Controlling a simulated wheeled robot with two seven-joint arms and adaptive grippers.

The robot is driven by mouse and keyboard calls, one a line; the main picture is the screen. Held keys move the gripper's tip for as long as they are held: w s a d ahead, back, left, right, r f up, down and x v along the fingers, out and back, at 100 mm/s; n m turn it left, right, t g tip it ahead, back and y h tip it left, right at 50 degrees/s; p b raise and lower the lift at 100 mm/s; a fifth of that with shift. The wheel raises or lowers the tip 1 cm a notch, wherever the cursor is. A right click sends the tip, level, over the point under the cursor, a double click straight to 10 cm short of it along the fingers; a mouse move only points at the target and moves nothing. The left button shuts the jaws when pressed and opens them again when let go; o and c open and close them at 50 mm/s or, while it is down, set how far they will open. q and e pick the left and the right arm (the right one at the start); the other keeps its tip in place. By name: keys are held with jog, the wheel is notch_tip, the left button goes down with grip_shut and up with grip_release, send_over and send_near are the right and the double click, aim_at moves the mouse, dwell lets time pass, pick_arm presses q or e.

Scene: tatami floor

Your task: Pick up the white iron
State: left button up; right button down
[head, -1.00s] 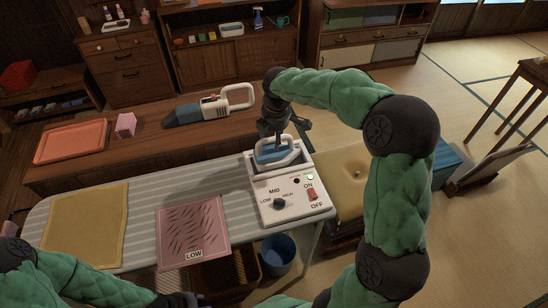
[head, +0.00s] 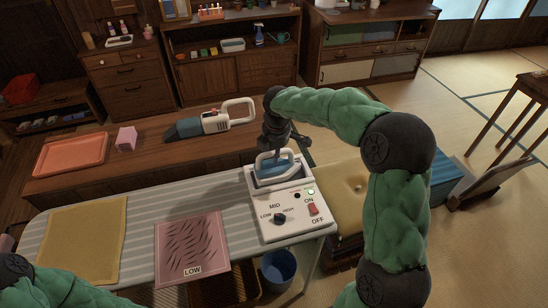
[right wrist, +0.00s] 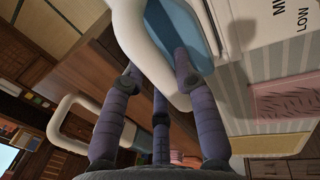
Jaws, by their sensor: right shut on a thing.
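The white iron (head: 277,171), with a white handle and a blue body, sits in the recessed cradle of the white control station (head: 284,215) at the right end of the ironing board. My right gripper (head: 272,150) is above it, shut on its handle. In the right wrist view, the fingers (right wrist: 155,75) are around the white handle (right wrist: 146,50), with the blue body (right wrist: 188,28) beside them. The lower part of the iron is hidden in the cradle. My left arm shows at the lower left, but its gripper is out of view.
The striped ironing board (head: 140,232) carries a yellow cloth (head: 85,240) and a pink cloth (head: 190,248) marked LOW. A handheld vacuum (head: 212,122) lies on the low wooden table behind. A yellow cushion (head: 342,190) is right of the station. A blue bucket (head: 277,270) stands below.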

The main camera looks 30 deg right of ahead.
jog(key=r, duration=0.1)
jog(key=r+p, duration=0.1)
jog(key=r, duration=0.2)
jog(key=shift+a+r+p, duration=0.2)
jog(key=shift+a+p, duration=0.1)
jog(key=shift+a, duration=0.05)
jog(key=s+a+r+p, duration=0.1)
jog(key=a+r+p, duration=0.1)
jog(key=a+r, duration=0.2)
jog(key=s+a+r+p, duration=0.1)
jog(key=a+r+p, duration=0.2)
jog(key=a, duration=0.6)
jog(key=shift+s+r, duration=0.2)
jog(key=shift+r, duration=0.65)
jog(key=c, duration=1.8)
grip_release()
jog(key=shift+c, duration=0.8)
